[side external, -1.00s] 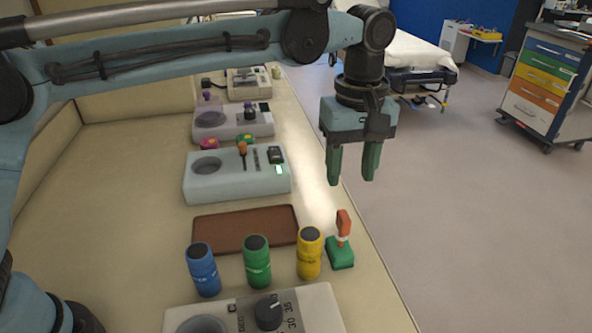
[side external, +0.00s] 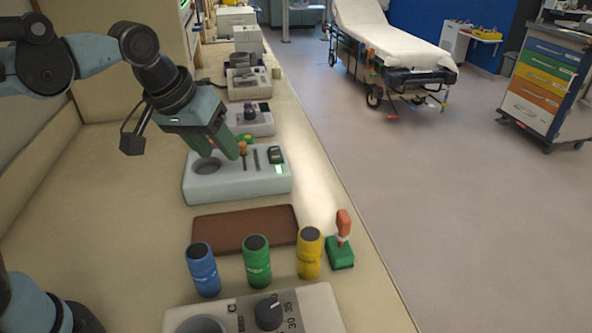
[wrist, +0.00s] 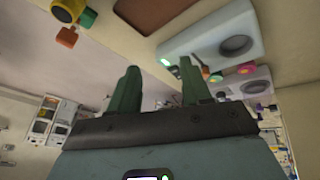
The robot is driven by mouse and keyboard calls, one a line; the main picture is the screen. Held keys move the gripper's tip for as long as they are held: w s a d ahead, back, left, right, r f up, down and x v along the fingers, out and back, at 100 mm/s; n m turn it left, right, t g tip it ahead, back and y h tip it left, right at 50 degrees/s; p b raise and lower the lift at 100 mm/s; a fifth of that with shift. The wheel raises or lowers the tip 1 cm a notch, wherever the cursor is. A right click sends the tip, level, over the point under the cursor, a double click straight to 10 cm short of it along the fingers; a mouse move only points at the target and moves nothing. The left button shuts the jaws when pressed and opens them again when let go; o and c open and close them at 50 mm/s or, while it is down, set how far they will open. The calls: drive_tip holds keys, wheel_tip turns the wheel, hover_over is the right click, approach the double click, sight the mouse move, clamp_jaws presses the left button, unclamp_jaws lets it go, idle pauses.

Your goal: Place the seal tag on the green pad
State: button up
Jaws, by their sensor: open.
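A small red-orange piece with a pale collar, which looks like the seal tag (side external: 343,223), stands upright on a green block that looks like the green pad (side external: 340,255), at the counter's right edge. In the wrist view the orange end of the tag (wrist: 67,37) shows at the upper left, with a bit of green near it. My gripper (side external: 222,154) is open and empty, well away from the tag, by the grey-blue device. In the wrist view its two fingers (wrist: 158,68) stand apart with nothing between them.
Blue (side external: 204,270), green (side external: 257,262) and yellow (side external: 309,254) bottles stand left of the tag. A brown tray (side external: 245,230) lies behind them. The grey-blue device (side external: 222,185) is farther back, with a small green and orange item behind it. A dial unit (side external: 320,318) is in front.

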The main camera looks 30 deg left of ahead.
drive_tip(key=s+a+f+m+t, duration=0.2)
drive_tip(key=s+a+f, duration=0.3)
drive_tip(key=shift+s+a+f+m+y, duration=0.3)
drive_tip(key=shift+s+f+y, duration=0.05)
drive_tip(key=shift+y, duration=0.05)
idle(1.0)
